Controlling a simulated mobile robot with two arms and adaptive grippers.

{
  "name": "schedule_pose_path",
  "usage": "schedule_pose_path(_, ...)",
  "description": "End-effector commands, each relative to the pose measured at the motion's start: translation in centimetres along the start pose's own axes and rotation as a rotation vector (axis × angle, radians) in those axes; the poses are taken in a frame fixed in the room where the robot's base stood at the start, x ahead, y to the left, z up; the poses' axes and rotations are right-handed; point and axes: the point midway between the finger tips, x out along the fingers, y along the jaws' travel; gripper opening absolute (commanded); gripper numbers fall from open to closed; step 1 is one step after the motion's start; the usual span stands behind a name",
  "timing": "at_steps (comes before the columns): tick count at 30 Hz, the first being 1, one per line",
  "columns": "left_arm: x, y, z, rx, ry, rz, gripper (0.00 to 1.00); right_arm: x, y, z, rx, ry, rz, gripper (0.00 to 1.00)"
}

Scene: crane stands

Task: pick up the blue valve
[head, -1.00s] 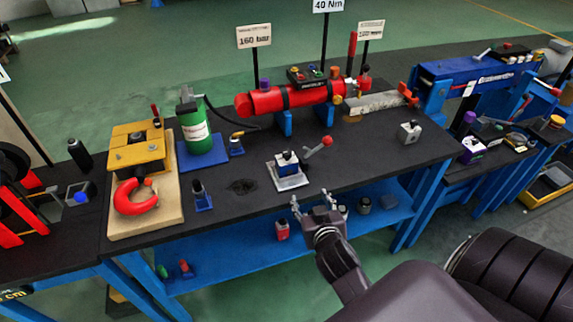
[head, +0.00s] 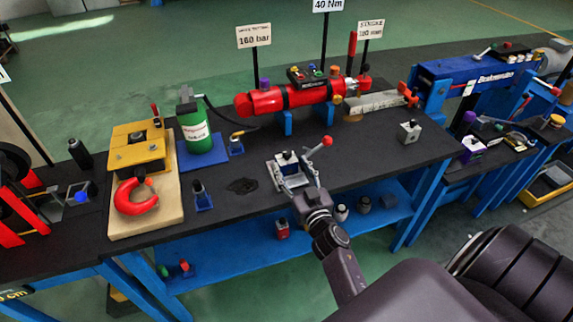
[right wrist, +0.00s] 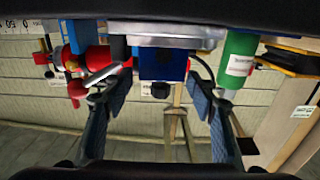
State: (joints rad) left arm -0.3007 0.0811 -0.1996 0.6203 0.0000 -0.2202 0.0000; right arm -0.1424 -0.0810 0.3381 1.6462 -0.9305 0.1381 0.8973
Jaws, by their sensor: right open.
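The blue valve (head: 288,162) is a small blue block with a pale top and a dark knob. It sits on a light metal plate (head: 290,181) near the front of the black bench. My right gripper (head: 294,171) is open, with its fingers spread to either side of the valve. The right wrist view is upside down. There the blue valve (right wrist: 163,65) shows ahead, between the two open fingers of the right gripper (right wrist: 150,85). I cannot tell whether either finger touches it. My left gripper is not in view.
A lever with a red ball (head: 327,141) stands just right of the valve. A red cylinder (head: 290,97) lies behind it. A green bottle (head: 195,125) and a wooden board with a red hook (head: 136,199) are to the left.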

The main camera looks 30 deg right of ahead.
Motion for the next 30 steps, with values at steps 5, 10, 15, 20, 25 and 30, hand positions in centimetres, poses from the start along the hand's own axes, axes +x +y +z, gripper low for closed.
schedule_pose_path(5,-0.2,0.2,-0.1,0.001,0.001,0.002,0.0,2.6,-0.3,0.2,0.002,0.002,0.001,0.52)
schedule_pose_path(10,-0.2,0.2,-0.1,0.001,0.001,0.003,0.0,4.1,-0.2,0.3,0.001,0.0,0.0,0.52)
schedule_pose_path(15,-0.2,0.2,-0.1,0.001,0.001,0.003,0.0,4.2,-0.2,0.3,0.0,0.0,0.0,0.52)
schedule_pose_path(20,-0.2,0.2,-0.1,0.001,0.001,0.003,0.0,4.2,-0.2,0.3,0.0,0.0,0.0,0.44)
schedule_pose_path(25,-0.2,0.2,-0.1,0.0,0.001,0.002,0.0,4.2,-0.2,0.3,0.0,0.0,0.0,0.26)
schedule_pose_path(30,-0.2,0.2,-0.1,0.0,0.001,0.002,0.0,4.2,-0.2,0.3,0.0,0.0,0.0,0.07)
